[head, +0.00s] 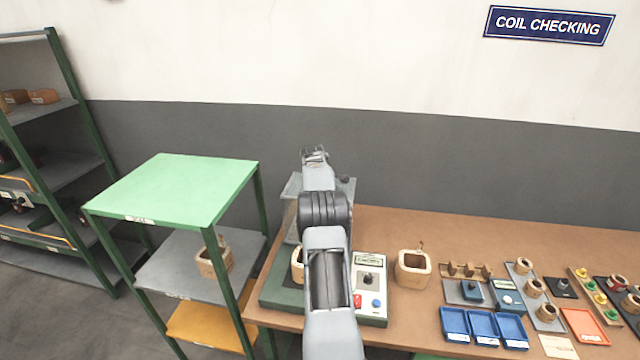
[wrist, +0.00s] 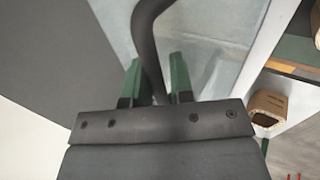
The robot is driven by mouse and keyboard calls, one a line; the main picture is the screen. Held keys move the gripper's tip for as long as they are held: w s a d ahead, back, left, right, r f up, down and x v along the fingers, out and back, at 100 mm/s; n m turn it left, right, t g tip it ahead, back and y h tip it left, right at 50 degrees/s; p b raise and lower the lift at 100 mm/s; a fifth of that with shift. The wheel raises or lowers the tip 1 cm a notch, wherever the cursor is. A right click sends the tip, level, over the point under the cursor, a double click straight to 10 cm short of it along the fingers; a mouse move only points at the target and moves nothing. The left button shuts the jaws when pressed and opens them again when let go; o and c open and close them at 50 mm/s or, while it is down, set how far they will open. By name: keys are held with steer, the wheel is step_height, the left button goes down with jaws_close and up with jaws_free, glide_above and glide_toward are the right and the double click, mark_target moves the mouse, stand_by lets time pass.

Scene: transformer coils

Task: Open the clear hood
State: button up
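The clear hood (head: 292,188) stands over the tester's green base at the left end of the bench, mostly hidden behind my arm in the head view. Its pale see-through panel (wrist: 215,45) fills the upper middle of the wrist view. A dark curved handle bar (wrist: 146,35) runs down that view between the green fingers of my gripper (wrist: 155,72). The fingers stand apart, with a narrow gap showing between the bar and the right finger. In the head view, my gripper (head: 314,155) is at the hood's top. Whether the left finger touches the bar is unclear.
The tester's control panel (head: 371,285) is right of my arm, with a coil (head: 412,268) beside it. Blue trays (head: 483,342) and more parts lie farther right. A green-topped cart (head: 180,190) stands left of the bench. The grey wall is close behind.

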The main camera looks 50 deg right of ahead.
steer(key=o, duration=0.3)
steer(key=shift+o, duration=0.2)
steer(key=shift+s+d, duration=0.1)
steer(key=b+v, duration=0.4)
steer(key=v, duration=0.9)
steer(key=shift+s+r, duration=0.15)
steer(key=shift+r, duration=0.2)
